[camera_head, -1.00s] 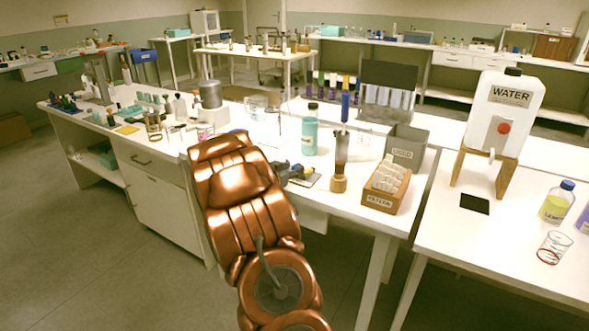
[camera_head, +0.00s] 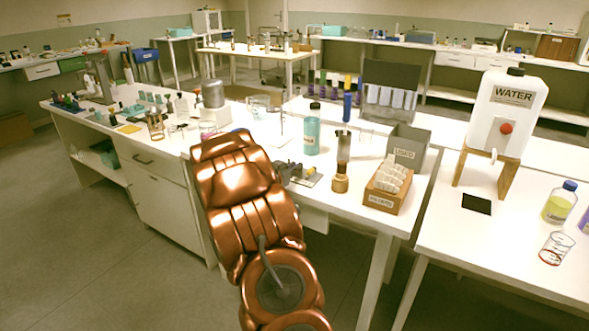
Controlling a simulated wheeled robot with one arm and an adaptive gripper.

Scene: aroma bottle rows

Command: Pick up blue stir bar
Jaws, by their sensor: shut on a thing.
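My copper-coloured arm rises from the bottom centre and leans left over the front edge of the white bench. No blue stir bar can be made out in this view. Small grey and dark items (camera_head: 299,173) lie on the bench just right of the arm. The bench surface behind the arm is hidden.
A water tank (camera_head: 506,112) stands on the right bench. Glassware and a grey pot (camera_head: 213,100) stand left.

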